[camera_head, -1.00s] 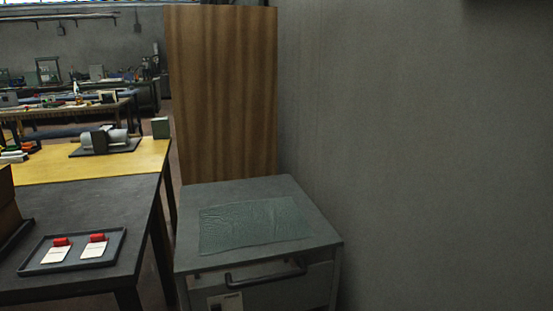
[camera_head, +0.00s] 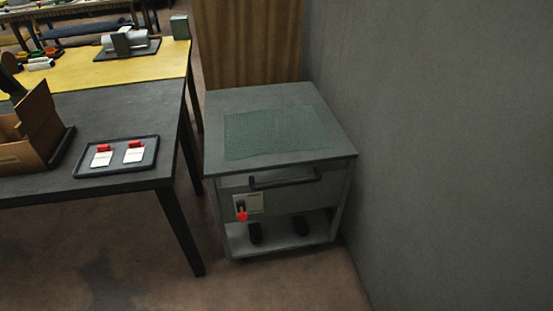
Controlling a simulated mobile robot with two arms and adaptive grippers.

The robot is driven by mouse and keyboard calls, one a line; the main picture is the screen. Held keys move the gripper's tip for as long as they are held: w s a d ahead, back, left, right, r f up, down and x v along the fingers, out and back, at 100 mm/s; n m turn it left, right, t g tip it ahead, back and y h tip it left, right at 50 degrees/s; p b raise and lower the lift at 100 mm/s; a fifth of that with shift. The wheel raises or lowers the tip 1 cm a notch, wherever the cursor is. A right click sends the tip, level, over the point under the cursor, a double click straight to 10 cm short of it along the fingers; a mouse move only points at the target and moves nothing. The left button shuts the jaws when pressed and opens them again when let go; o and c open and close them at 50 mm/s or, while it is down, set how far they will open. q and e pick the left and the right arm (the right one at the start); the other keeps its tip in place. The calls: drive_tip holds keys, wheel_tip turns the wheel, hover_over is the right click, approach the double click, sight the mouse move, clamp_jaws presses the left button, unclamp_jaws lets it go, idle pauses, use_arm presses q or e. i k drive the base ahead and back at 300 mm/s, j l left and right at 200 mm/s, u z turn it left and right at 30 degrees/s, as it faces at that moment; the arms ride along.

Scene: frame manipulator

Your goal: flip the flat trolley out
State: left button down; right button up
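A small grey trolley or cabinet (camera_head: 227,176) stands on the floor in the middle of the view, between the black table and the grey wall. Its flat top carries a dark green textured mat (camera_head: 280,132). A black bar handle (camera_head: 285,180) runs across its front. Below the handle, at the left, is a small pale plate with a red knob (camera_head: 242,216). An open lower shelf (camera_head: 275,242) holds two dark objects that I cannot identify. I cannot tell whether it is the flat trolley of the task. Neither of my grippers is in view.
A black table (camera_head: 60,110) stands left, bearing a black tray (camera_head: 150,163) with two red-and-white items and an open cardboard box (camera_head: 38,135). A yellow table (camera_head: 165,67) adjoins behind. A wooden panel (camera_head: 250,40) stands behind the trolley. The floor (camera_head: 280,285) in front is clear.

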sight(272, 172)
drive_tip(key=i+j, duration=0.2)
drive_tip(key=j, duration=0.15)
drive_tip(key=i+j, duration=0.2)
drive_tip(key=j, duration=0.2)
drive_tip(key=i+j, duration=0.2)
drive_tip(key=j, duration=0.15)
drive_tip(key=i+j, duration=0.15)
drive_tip(key=j, duration=0.25)
drive_tip(key=i+j, duration=0.2)
drive_tip(key=j, duration=0.15)
drive_tip(key=z, duration=0.05)
